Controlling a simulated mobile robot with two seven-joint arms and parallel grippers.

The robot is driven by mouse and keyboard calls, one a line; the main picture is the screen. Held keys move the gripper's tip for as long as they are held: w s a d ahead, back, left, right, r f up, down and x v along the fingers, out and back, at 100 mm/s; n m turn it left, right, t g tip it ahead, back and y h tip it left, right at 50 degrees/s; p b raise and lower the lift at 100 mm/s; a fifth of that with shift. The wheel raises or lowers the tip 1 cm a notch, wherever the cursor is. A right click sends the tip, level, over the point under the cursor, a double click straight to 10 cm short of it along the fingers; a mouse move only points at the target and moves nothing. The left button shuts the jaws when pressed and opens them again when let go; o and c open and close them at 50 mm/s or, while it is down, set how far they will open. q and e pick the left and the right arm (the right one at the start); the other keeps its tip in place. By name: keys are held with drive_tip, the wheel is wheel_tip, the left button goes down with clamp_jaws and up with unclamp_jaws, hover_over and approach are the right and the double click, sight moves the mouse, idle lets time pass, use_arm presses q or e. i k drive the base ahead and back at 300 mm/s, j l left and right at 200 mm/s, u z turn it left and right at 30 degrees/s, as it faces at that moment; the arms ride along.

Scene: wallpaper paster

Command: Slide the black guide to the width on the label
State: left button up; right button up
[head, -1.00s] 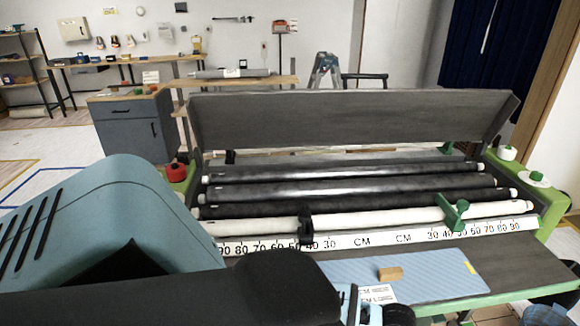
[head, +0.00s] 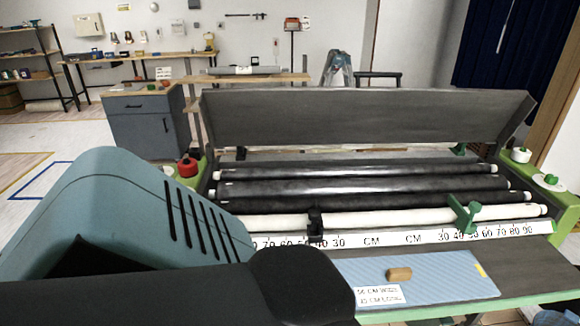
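The black guide (head: 316,226) stands on the white roller (head: 385,217) at the front of the paster. It is at about the 40 mark on the left half of the CM scale (head: 392,239). A green guide (head: 464,214) stands on the same roller, near 40 to 50 on the right half. The white label (head: 380,295) lies at the near left corner of the blue striped sheet; its small print seems to give a width and a length in CM, but the numbers are blurred. My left arm fills the lower left. Neither gripper shows.
A small wooden block (head: 398,274) lies on the blue sheet (head: 450,278). Dark rollers (head: 370,188) run behind the white one, below a raised grey panel (head: 365,120). Red (head: 187,166) and white-green knobs sit on the green end frames.

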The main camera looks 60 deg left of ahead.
sight(314, 230)
drive_tip(key=u, duration=1.8)
